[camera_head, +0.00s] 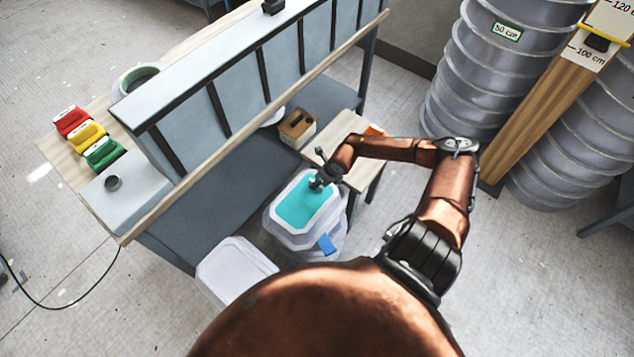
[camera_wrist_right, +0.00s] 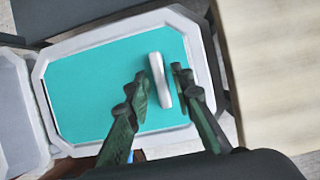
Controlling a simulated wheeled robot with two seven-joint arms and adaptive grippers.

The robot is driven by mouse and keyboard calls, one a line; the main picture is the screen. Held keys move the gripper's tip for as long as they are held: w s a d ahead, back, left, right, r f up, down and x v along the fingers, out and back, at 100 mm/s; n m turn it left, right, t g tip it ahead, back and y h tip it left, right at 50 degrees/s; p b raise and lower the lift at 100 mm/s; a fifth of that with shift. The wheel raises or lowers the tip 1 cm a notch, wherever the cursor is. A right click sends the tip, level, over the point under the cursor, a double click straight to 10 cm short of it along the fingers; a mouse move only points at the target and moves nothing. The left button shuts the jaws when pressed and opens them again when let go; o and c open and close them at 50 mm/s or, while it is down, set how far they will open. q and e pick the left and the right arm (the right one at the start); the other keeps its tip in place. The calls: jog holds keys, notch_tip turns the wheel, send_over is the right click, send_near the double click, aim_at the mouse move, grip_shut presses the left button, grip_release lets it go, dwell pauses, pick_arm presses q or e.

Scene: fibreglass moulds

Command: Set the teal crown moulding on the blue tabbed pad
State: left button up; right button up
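The teal moulding (camera_head: 305,204), with cut corners and a pale rim, lies level on a pale stack beside the bench. The right wrist view shows its flat teal face (camera_wrist_right: 92,95) and a white bar-shaped grip (camera_wrist_right: 160,80) on it. A blue tab (camera_head: 327,243) sticks out at the near side of the stack; the rest of any pad there is hidden. My right gripper (camera_head: 318,180) is over the moulding's far right part. In the wrist view its fingers (camera_wrist_right: 163,84) straddle the white grip closely; contact is unclear. My left gripper is out of view.
A pale octagonal block or lid (camera_head: 235,270) stands at the near left of the stack. The grey bench (camera_head: 210,190) and a wooden side table (camera_head: 345,150) flank it closely. A wooden box (camera_head: 297,128) sits on the bench's lower shelf. Grey ringed columns (camera_head: 490,90) stand at the right.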

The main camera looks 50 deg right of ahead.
jog(key=shift+o, duration=0.3)
jog(key=shift+r, duration=0.1)
jog(key=p+v, duration=0.2)
jog(key=v, duration=0.9)
jog(key=shift+s+r, duration=0.2)
jog(key=shift+r, duration=0.15)
